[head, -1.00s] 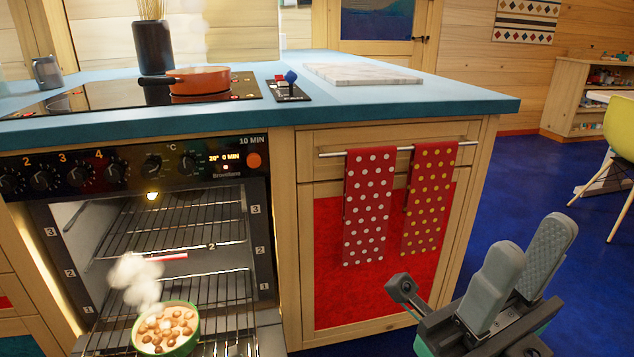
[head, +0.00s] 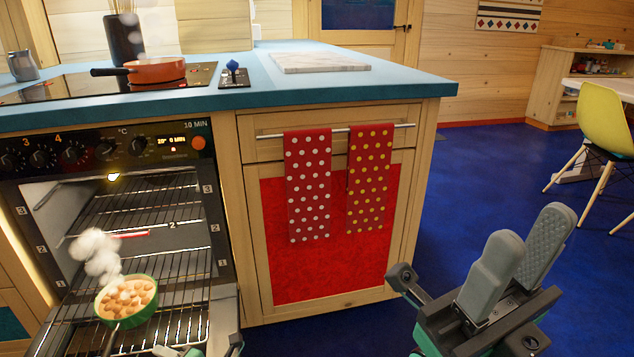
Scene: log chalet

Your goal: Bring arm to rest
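My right gripper (head: 518,254) is at the lower right, over the blue floor. Its two grey fingers point up and a narrow gap shows between them, with nothing held. It is apart from the counter. A small part of my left gripper or arm (head: 195,350) shows at the bottom edge, in front of the oven; its fingers cannot be made out. A green dish (head: 140,318) with round brownish pieces in it sits on the lower oven rack at the lower left and steams.
The oven (head: 118,165) stands open, with its wire racks showing. An orange pan (head: 156,70) is on the hob. Two dotted red towels (head: 307,185) hang on the counter's rail. A yellow chair (head: 604,118) stands at the right. The blue floor (head: 470,170) between is clear.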

